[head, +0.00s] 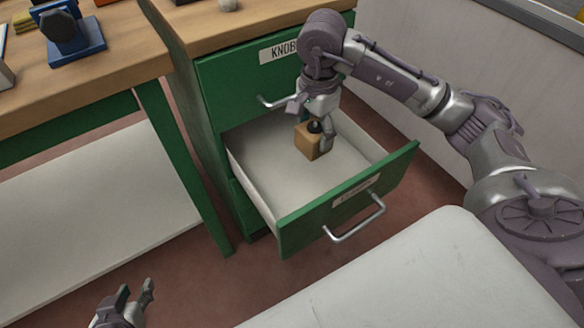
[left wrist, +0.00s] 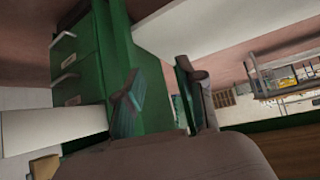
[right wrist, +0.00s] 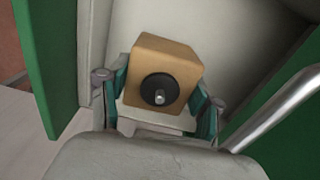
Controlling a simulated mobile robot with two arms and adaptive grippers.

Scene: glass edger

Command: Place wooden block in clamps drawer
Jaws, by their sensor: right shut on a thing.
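The wooden block (head: 309,143) is a small tan block with a black round knob and metal stud on one face. It also shows in the right wrist view (right wrist: 180,58), between the two fingers. My right gripper (head: 318,138) is shut on it, inside the open drawer's outline. Whether the block touches the drawer floor, I cannot tell. The open drawer (head: 280,165) has a white interior, a green front, a metal handle and a label too small to read. My left gripper (head: 136,296) is open and empty at the lower left of the head view, away from the drawer.
Above the open drawer is a closed green drawer (head: 235,92) with a label reading "KNOB", partly hidden by my arm. A wooden-topped table (head: 120,72) with a blue device (head: 70,35) stands at the left. A pale wall (head: 440,75) is at the right.

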